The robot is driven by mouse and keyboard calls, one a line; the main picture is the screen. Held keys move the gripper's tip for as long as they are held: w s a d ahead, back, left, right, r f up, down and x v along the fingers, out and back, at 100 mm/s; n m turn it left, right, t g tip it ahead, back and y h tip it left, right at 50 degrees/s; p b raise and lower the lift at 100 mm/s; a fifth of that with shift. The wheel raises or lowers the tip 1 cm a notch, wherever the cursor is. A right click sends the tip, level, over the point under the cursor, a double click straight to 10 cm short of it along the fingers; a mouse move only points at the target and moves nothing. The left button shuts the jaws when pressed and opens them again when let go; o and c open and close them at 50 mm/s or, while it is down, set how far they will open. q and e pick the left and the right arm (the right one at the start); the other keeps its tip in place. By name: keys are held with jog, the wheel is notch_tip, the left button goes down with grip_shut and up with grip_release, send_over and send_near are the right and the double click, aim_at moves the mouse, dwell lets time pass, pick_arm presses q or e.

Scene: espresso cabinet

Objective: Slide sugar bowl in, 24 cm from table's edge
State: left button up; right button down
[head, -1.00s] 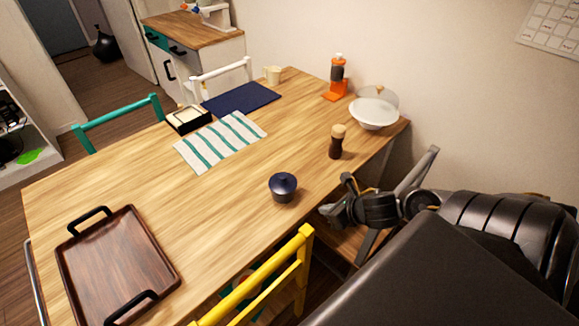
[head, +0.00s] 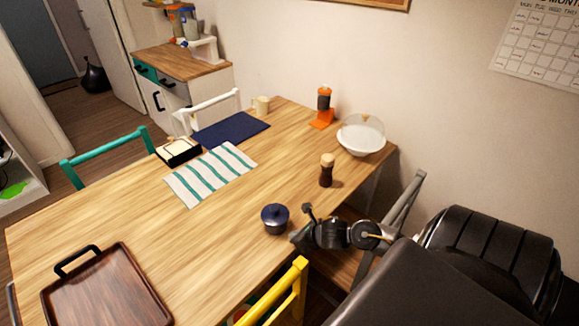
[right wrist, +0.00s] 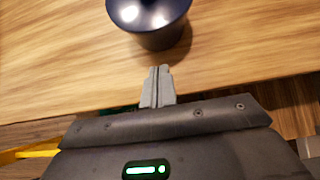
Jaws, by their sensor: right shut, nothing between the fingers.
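The sugar bowl, dark blue with a knobbed lid (head: 275,219), stands upright on the wooden table (head: 130,205) near its front edge. In the right wrist view the bowl (right wrist: 150,22) is at the top, just beyond my fingertips, with a small gap of wood showing between. My right gripper (head: 293,238) is at the table's front edge, just right of and in front of the bowl. Its fingers (right wrist: 158,78) are together with nothing between them and point at the bowl. My left gripper is in no view.
A brown pepper mill (head: 327,170) stands behind and right of the bowl. A striped cloth (head: 210,175) lies further back, and a wooden tray (head: 105,290) sits at left. A yellow chair (head: 285,295) stands at the front edge. The wood behind the bowl is clear.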

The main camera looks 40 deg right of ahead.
jog(key=shift+w+a+p, duration=0.1)
jog(key=shift+w+p, duration=0.25)
jog(key=shift+w, duration=0.9)
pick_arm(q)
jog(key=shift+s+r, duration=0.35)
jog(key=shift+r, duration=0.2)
